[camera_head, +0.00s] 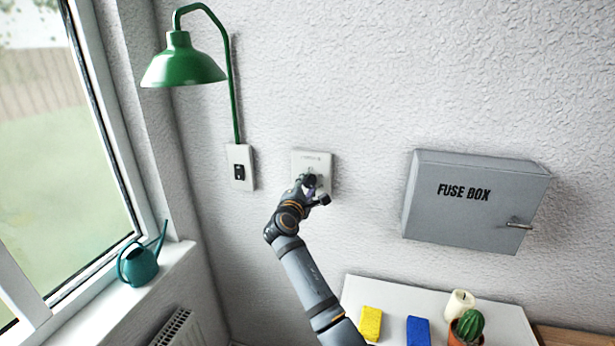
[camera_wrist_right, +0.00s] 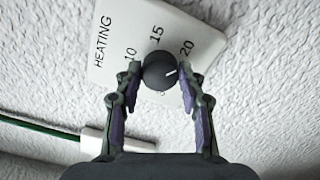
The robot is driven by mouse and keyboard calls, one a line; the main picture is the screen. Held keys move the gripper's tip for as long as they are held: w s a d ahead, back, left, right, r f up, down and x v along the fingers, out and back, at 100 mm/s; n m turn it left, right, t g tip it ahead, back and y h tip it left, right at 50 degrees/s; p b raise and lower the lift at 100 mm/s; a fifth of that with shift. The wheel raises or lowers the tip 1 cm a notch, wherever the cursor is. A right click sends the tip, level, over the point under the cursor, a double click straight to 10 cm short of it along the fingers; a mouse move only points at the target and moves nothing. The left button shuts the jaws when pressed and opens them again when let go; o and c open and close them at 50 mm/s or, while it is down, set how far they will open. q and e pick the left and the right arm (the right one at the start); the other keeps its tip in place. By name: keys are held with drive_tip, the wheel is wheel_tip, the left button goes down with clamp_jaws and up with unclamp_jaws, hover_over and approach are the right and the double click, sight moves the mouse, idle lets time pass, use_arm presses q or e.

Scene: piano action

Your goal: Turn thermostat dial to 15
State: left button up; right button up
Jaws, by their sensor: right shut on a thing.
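The thermostat is a white wall plate (camera_head: 312,160) marked HEATING; it also shows in the right wrist view (camera_wrist_right: 120,30), turned at an angle, with the numbers 10, 15 and 20. A dark round dial (camera_wrist_right: 156,66) sits on it. The dial's white pointer line points right in the wrist view, toward the 20 side and not at 15. My right gripper (camera_head: 312,189) is at the plate, its two fingers on either side of the dial and shut on it. Part of the lower scale is hidden by the dial and fingers. My left gripper is not in view.
A switch plate (camera_head: 241,167) with a green lamp (camera_head: 185,62) above it is left of the thermostat. A grey fuse box (camera_head: 475,203) juts from the wall at right. A white surface (camera_head: 375,292) below holds sponges, a candle and a cactus.

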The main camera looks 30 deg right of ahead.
drive_tip(key=n+p, duration=0.2)
drive_tip(key=n, duration=0.1)
drive_tip(key=shift+r+p, duration=0.2)
drive_tip(key=shift+p, duration=0.15)
drive_tip(key=n+p, duration=0.2)
drive_tip(key=shift+n, duration=0.3)
drive_tip(key=n, duration=0.2)
drive_tip(key=shift+f+n, duration=0.15)
drive_tip(key=shift+n, duration=0.25)
drive_tip(key=n, duration=0.4)
drive_tip(key=shift+a+n, duration=0.1)
drive_tip(key=shift+n, duration=0.2)
drive_tip(key=o, duration=1.2)
drive_tip(key=shift+c, duration=0.2)
